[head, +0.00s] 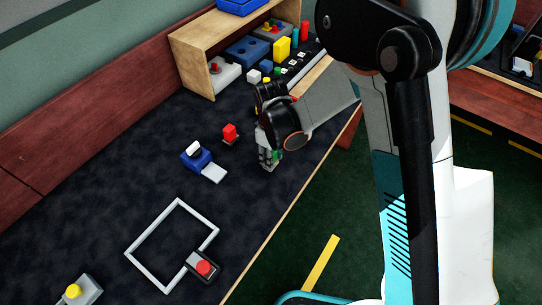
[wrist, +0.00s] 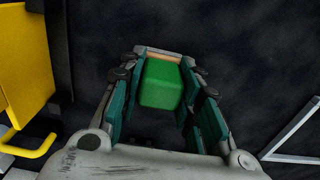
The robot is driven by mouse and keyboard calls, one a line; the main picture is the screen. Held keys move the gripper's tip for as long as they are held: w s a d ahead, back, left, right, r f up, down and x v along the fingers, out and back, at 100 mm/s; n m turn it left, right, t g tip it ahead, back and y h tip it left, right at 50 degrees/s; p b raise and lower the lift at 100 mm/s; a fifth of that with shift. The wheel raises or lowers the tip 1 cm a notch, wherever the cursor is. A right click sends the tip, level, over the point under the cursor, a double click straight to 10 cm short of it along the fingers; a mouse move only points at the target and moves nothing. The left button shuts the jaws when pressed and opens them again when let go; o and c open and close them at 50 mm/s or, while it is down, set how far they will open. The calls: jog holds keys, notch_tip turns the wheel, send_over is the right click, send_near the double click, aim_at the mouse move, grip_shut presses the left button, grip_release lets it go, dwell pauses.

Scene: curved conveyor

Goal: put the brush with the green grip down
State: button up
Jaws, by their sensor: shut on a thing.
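The brush with the green grip is in my gripper. In the wrist view its green grip (wrist: 162,86) sits between the two teal-padded fingers, with a thin tan strip at its far end. My gripper (wrist: 162,68) is shut on it, pointing down at the dark worktop. In the head view my gripper (head: 268,163) is near the worktop's right edge, and only a small bit of green (head: 277,155) shows beside the fingers. I cannot tell whether the brush touches the worktop.
A grey square frame (head: 150,237) and a red-button box (head: 203,268) lie nearer. A wooden shelf (head: 190,62) holds several items behind. Dark worktop between them is free.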

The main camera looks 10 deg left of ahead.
jog(key=o, duration=0.7)
jog(key=shift+f, duration=0.15)
jog(key=o, duration=0.4)
notch_tip(320, 180, up, 12)
jog(key=p, duration=0.4)
jog(key=shift+r, duration=0.25)
